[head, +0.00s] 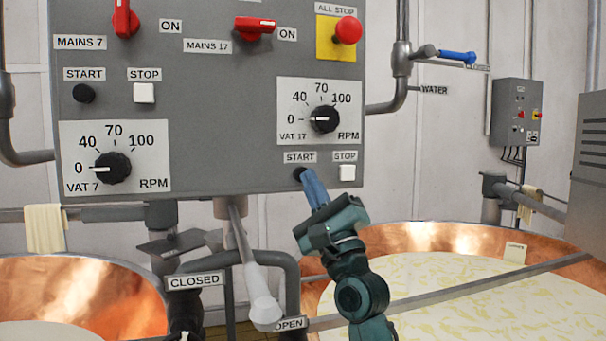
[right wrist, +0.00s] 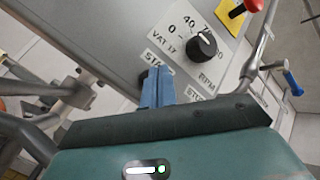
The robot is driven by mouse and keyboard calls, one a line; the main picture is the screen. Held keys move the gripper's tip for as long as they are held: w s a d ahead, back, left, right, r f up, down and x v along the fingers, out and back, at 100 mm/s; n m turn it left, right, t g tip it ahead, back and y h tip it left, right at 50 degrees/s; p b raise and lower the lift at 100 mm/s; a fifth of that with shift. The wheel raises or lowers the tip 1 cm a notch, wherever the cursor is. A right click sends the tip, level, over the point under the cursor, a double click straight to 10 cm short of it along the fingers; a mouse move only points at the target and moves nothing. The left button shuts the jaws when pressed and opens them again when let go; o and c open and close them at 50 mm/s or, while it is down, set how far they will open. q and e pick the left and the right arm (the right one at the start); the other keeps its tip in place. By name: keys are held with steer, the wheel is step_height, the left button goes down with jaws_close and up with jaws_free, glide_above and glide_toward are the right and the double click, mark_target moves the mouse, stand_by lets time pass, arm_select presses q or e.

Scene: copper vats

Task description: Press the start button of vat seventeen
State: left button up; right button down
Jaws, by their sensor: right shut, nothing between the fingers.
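The grey control panel (head: 215,120) fills the upper middle of the head view. The vat 17 start button (head: 298,174) is a small dark button under the START label (head: 300,157), left of a white stop button (head: 347,173). My right gripper (head: 305,176) is shut and empty, its blue fingertips at the button and partly covering it. I cannot tell whether they touch it. My left gripper is not in view.
Above are the vat 17 speed dial (head: 323,119) at 0, the mains 17 switch (head: 254,27) with its red handle sideways, and the red all-stop button (head: 348,30). The vat 7 start button (head: 84,93) is at left. Copper vats (head: 420,237) and pipes stand below.

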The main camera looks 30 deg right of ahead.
steer(key=s, duration=0.2)
steer(key=s+a+p, duration=0.1)
steer(key=s, duration=0.2)
steer(key=shift+a, duration=0.1)
stand_by(0.3)
steer(key=shift+w, duration=0.1)
stand_by(0.4)
